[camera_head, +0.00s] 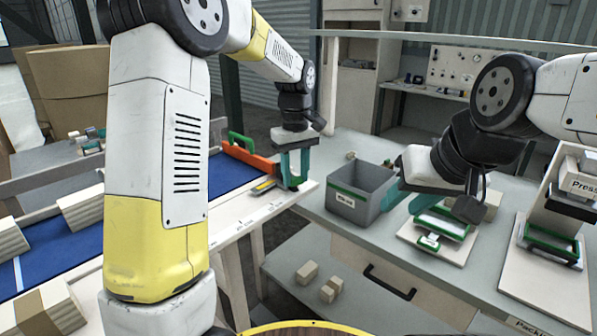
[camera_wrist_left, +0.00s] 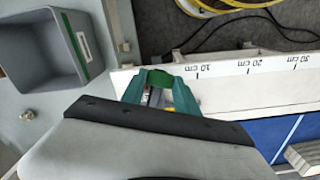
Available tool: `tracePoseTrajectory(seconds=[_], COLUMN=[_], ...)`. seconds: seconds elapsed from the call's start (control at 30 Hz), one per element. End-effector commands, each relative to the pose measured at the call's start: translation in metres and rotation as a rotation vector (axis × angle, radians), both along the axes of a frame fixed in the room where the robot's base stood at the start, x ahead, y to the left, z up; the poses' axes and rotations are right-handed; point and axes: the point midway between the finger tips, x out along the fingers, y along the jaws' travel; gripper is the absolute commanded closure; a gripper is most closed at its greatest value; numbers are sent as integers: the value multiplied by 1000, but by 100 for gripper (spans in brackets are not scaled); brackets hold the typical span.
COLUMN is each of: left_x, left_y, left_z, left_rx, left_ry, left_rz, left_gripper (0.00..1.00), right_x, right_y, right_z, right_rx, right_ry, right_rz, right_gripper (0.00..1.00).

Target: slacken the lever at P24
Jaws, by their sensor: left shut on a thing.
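My left gripper (camera_head: 291,181) has teal fingers and points down at the right end of the white rail beside the blue belt. In the left wrist view its fingers (camera_wrist_left: 160,104) are shut on a small green part (camera_wrist_left: 158,78), seemingly the lever, at the rail's end. The fingers hide most of this part, and its angle cannot be told. No P24 label is readable. An orange bar (camera_head: 246,157) with a green handle (camera_head: 241,141) stands just left of this gripper. My right gripper (camera_head: 431,203) hangs over the bench with its teal fingers apart, seemingly empty.
A grey bin (camera_head: 362,191) with a green-edged label stands right of my left gripper; it also shows in the left wrist view (camera_wrist_left: 42,52). A green-framed plate (camera_head: 442,224) lies below my right gripper. A press stand (camera_head: 550,240) stands at far right. The rail carries a centimetre scale (camera_wrist_left: 250,72).

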Motion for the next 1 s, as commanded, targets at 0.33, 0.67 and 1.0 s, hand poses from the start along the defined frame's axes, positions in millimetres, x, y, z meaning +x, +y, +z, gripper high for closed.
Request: tracePoseTrajectory(seconds=[0.33,0.67,1.0], left_x=[1,0,1], left_y=[0,0,0], left_z=[0,2,54], left_rx=[-1,0,-2], left_ry=[-2,-1,-5], left_rz=[-2,-2,-1], left_gripper=[42,42,42], right_x=[0,0,0], right_y=[0,0,0], right_z=[0,0,0], right_rx=[0,0,0], right_ry=[0,0,0], right_rz=[0,0,0], right_gripper=[64,64,64])
